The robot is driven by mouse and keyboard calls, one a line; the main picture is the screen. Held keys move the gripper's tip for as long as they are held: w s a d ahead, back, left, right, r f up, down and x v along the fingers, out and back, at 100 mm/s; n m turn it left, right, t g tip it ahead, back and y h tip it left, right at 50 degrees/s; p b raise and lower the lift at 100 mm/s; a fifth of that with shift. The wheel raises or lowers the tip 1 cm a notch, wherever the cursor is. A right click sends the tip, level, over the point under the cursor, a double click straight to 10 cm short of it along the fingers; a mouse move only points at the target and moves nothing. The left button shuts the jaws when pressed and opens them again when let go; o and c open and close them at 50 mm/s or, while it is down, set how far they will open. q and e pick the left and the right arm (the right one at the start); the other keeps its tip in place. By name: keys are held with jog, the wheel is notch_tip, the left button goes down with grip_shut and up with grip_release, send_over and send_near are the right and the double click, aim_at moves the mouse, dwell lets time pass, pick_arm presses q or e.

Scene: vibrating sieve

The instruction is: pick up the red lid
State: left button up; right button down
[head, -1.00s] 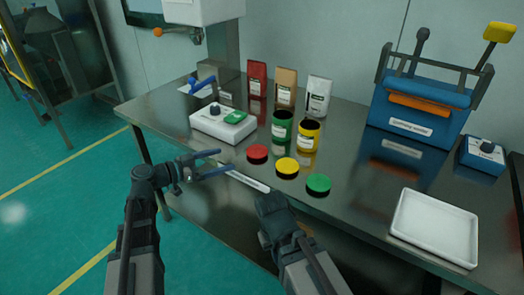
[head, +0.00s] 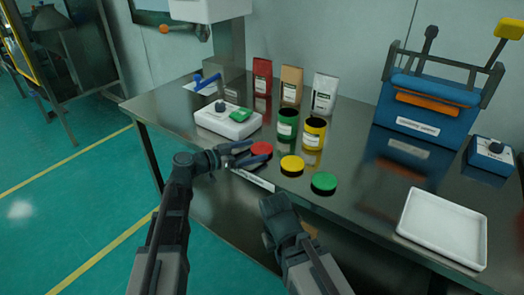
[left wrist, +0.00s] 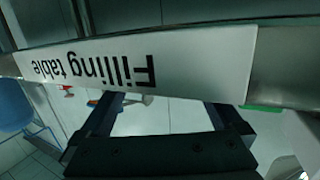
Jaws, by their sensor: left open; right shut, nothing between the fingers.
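The red lid (head: 262,148) lies on the steel table in the head view, left of the yellow lid (head: 292,164) and the green lid (head: 323,181). My left gripper (head: 262,154) is open at the table's front edge, its fingers pointing right and overlapping the near side of the red lid in the picture. I cannot tell whether it touches the lid. In the left wrist view its two fingers (left wrist: 158,112) are spread with no lid visible between them. My right gripper (head: 279,212) is shut and empty, below the table's front edge in the picture.
The green jar (head: 287,126) and yellow jar (head: 313,134) stand open behind the lids. A white device (head: 228,121) sits to the left. The "Filling table" label (left wrist: 140,68) is on the front edge. A white tray (head: 443,229) lies at right, with bare table between.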

aim_at(262, 148)
pick_arm(q)
jog(key=x, duration=0.4)
jog(key=shift+s, duration=0.1)
jog(key=shift+c, duration=0.3)
jog(key=c, duration=0.9)
jog(key=shift+c, duration=0.2)
jog(key=shift+r, duration=0.1)
